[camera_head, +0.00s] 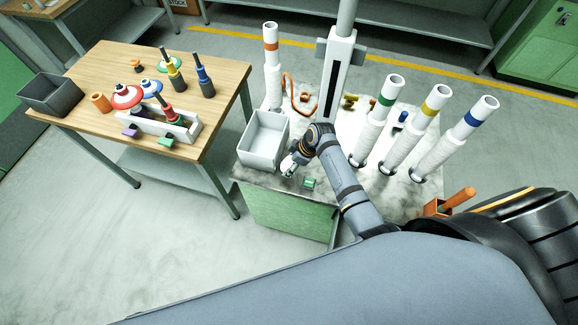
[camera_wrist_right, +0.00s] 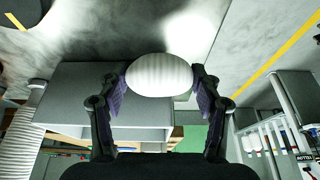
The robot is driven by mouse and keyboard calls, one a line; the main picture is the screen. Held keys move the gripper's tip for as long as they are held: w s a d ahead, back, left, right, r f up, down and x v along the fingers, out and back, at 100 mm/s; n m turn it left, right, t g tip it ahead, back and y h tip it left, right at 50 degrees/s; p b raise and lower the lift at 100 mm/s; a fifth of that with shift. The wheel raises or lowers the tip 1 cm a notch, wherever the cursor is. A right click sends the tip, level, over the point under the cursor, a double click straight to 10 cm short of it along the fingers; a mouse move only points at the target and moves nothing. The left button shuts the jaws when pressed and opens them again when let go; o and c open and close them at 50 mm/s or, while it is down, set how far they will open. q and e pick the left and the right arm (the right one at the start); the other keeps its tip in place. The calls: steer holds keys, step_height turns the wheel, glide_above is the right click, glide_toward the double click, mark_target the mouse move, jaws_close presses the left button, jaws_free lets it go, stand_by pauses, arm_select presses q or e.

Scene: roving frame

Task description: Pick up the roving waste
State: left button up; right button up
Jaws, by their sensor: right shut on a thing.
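My right gripper (camera_head: 289,166) is shut on a white, ribbed, rounded wad of roving waste (camera_wrist_right: 159,75). The wad sits between both fingers in the wrist view, and I see no support touching it there. In the head view the gripper is at the front right corner of a light grey open bin (camera_head: 247,157), which stands on the grey marbled top of the green cabinet (camera_head: 285,216). The bin looks empty. I cannot tell whether the gripper is over its rim or just beside it. My left gripper is not in view.
White bobbins with green (camera_head: 376,122), yellow (camera_head: 411,130) and blue (camera_head: 455,137) bands stand at the right. An orange-banded bobbin (camera_head: 272,66) stands behind the bin. A small green piece (camera_head: 310,183) lies near the gripper. A wooden table (camera_head: 105,66) with several parts stands left.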

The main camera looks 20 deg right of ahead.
steer(key=s+d+r+b, duration=0.2)
steer(key=s+d+r, duration=0.2)
steer(key=s+r, duration=0.4)
steer(key=s, duration=0.4)
steer(key=shift+s+d+r, duration=0.15)
steer(key=shift+d+r, duration=0.15)
steer(key=shift+r, duration=0.05)
